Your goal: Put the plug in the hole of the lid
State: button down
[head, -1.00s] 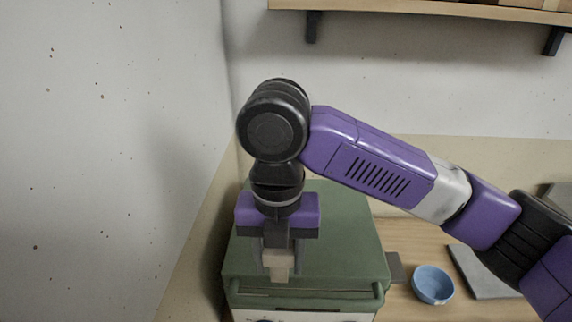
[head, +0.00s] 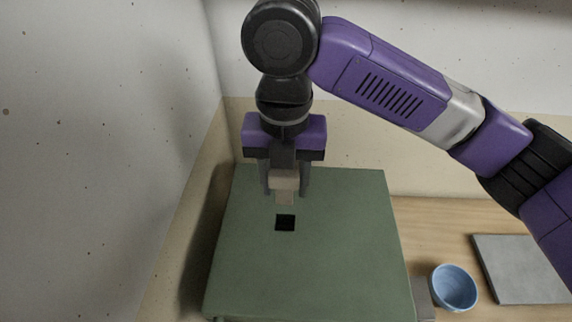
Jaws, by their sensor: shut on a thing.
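The lid (head: 330,250) is a flat green square top in the middle of the head view. Its hole (head: 285,222) is a small dark square opening, fully visible. My gripper (head: 286,188) points down over the lid and is shut on the plug (head: 285,182), a beige block with a narrower lower end. In the picture the plug's lower end shows just above the hole. The plug is upright and outside the hole; its exact height over the lid is hard to tell.
A blue bowl (head: 454,287) stands on the wooden counter (head: 440,220) to the right of the green lid. A grey slab (head: 525,268) lies farther right. A wall (head: 100,150) rises close on the left, and another wall stands behind.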

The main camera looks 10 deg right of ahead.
jog(key=b, duration=0.6)
send_over(284, 215)
jog(key=s, duration=0.2)
jog(key=shift+f, duration=3.3)
jog(key=shift+f, duration=0.5)
jog(key=shift+f, duration=0.85)
jog(key=shift+f+b, duration=0.25)
jog(key=shift+b, duration=0.1)
jog(key=c, duration=0.8)
grip_release()
jog(key=shift+o, duration=0.6)
jog(key=shift+f, duration=0.1)
jog(key=shift+o, duration=1.2)
jog(key=shift+a, duration=0.1)
